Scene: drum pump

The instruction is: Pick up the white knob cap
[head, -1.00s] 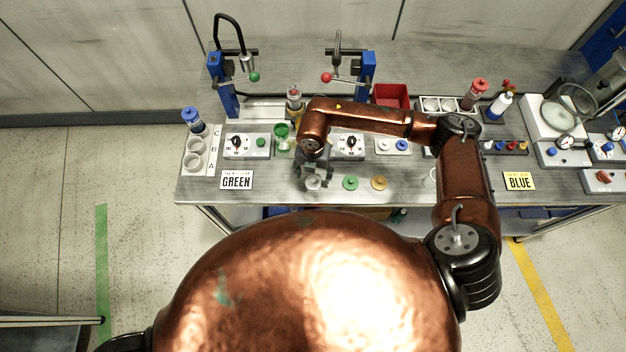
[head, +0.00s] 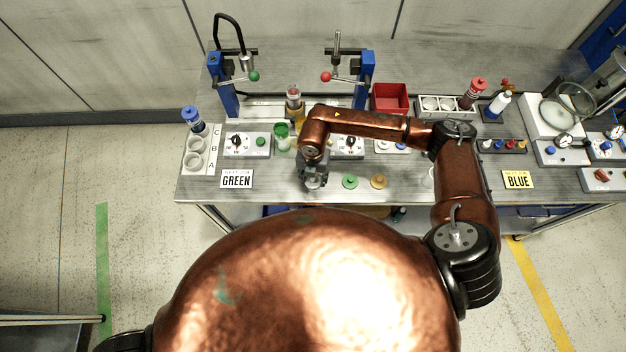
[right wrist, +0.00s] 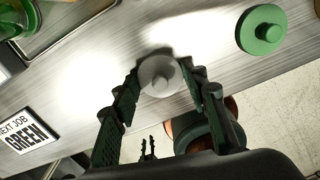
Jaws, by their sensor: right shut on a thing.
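The white knob cap (right wrist: 158,74) is a small round disc with a raised knob, low at the table's front edge in the right wrist view. It also shows in the head view (head: 313,183), partly covered by my gripper. My right gripper (head: 311,178) is over it, pointing down, with one finger on each side. In the right wrist view the fingertips of my right gripper (right wrist: 163,79) press on the cap's sides, and it is shut on the cap. The cap appears still at table level. My left gripper is not in view.
A green cap (head: 350,182) and a tan cap (head: 379,182) lie just right of the gripper. A GREEN sign (head: 237,180) stands to the left. The table's front edge is near.

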